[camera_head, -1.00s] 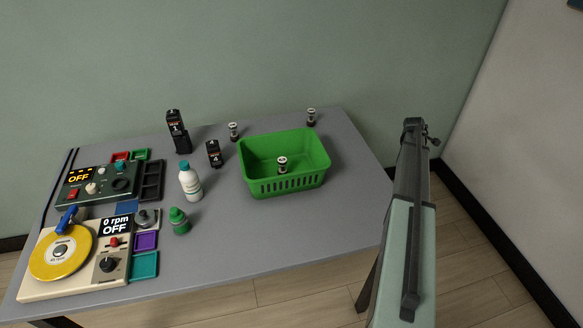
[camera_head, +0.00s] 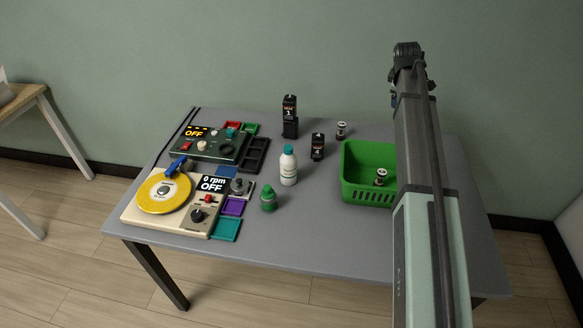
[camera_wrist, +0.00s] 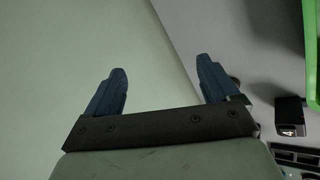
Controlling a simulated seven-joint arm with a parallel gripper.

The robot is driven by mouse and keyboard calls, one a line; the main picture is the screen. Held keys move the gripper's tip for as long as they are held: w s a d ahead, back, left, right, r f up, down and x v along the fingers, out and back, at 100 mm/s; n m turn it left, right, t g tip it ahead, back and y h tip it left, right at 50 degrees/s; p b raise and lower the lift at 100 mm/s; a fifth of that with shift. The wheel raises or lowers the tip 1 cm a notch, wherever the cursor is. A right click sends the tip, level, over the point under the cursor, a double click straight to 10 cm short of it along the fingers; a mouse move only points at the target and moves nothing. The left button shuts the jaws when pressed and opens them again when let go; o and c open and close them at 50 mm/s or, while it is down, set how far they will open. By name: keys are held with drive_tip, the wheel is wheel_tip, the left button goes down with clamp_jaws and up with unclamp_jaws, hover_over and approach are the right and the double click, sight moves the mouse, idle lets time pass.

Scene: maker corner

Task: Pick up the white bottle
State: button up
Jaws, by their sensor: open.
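The white bottle (camera_head: 288,168) with a teal cap stands upright near the middle of the grey table in the head view. It is not visible in the wrist view. My gripper (camera_wrist: 160,82) shows in the wrist view with its two blue fingers wide apart and nothing between them. It points toward the green wall beside the table edge. In the head view my arm rises on the right, over the basket's right side, well apart from the bottle.
A green bottle (camera_head: 268,198) stands just in front-left of the white one. Black boxes (camera_head: 317,146) (camera_head: 290,117) stand behind it. A green basket (camera_head: 368,194) holding a small canister (camera_head: 381,177) is to the right. A turntable device (camera_head: 163,193) and control box (camera_head: 205,146) fill the left.

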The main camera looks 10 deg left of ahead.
drive_tip(key=s+a+g+y, duration=0.1)
drive_tip(key=s+a, duration=0.2)
drive_tip(key=a, duration=0.3)
drive_tip(key=s+a+n+g, duration=0.1)
drive_tip(key=s+a, duration=0.3)
drive_tip(key=a, duration=0.3)
drive_tip(key=s+a+g+y, duration=0.1)
drive_tip(key=s+a, duration=0.2)
drive_tip(key=a, duration=0.3)
drive_tip(key=r+n+g, duration=0.1)
drive_tip(key=n+g, duration=0.1)
drive_tip(key=g, duration=0.1)
hover_over(288, 147)
wheel_tip(288, 147, down, 13)
drive_tip(key=shift+r, duration=0.1)
clamp_jaws()
